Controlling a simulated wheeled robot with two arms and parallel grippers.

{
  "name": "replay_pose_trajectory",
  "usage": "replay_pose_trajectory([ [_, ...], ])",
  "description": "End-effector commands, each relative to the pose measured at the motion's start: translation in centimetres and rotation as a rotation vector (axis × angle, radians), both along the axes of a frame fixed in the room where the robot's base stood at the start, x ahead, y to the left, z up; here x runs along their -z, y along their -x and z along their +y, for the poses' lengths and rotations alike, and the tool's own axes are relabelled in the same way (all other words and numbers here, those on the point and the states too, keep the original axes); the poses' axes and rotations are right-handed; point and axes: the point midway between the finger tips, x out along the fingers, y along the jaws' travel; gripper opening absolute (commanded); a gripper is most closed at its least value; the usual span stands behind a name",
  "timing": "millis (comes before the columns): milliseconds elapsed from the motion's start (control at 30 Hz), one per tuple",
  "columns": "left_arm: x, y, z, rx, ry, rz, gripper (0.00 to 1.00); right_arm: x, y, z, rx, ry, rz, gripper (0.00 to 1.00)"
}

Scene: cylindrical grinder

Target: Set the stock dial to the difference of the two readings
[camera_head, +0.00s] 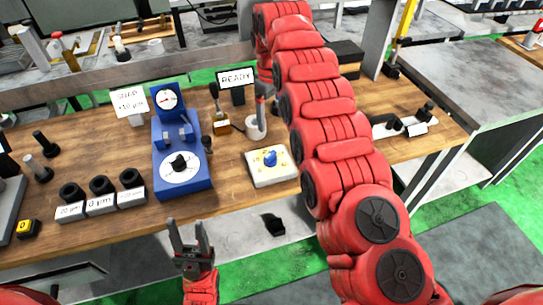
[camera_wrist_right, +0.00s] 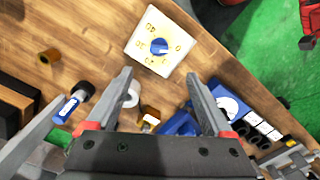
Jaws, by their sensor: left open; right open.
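A cream square dial plate (camera_head: 257,178) with a blue knob (camera_head: 270,158) lies on the bench; its markings are too small to read. In the right wrist view the plate (camera_wrist_right: 139,47) and blue knob (camera_wrist_right: 159,46) lie just beyond the fingertips. A blue gauge stand (camera_head: 199,178) carries a round gauge (camera_head: 167,98) and a black knob (camera_head: 179,162) on a white disc. A card (camera_head: 130,103) seems to read "SNAP +10 µm". My left gripper (camera_head: 188,222) is open and empty before the bench's front edge. My right gripper (camera_wrist_right: 158,76) is open and empty above the bench.
A "READY" display (camera_head: 236,78) stands behind the dial plate. Black rings on labelled blocks (camera_head: 101,204) stand left of the gauge stand. A white round holder (camera_head: 256,129) and a brass-based tool (camera_head: 222,124) stand behind the plate. My right arm covers the bench's right middle.

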Motion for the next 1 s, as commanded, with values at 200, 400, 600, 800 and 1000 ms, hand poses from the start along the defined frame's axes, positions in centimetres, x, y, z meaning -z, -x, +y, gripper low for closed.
replay_pose_trajectory([
  [200,-0.2,0.0,0.0,0.000,0.000,0.000,0.50,3.0,0.2,0.1,-0.002,-0.002,0.005,0.85],
  [400,-1.6,0.0,0.0,0.000,0.000,0.000,0.50,7.9,0.1,0.1,0.000,-0.001,0.001,0.85],
  [600,-2.5,0.0,0.0,0.000,0.000,0.000,0.50,12.3,0.0,0.0,0.001,0.000,0.000,0.85],
  [800,-2.3,0.0,0.0,0.000,0.000,0.000,0.50,15.2,-0.1,-0.1,0.002,0.000,-0.003,0.85],
  [1000,-2.1,0.0,0.0,0.000,0.000,0.000,0.50,16.6,-0.1,-0.1,0.001,-0.002,-0.004,0.85],
])
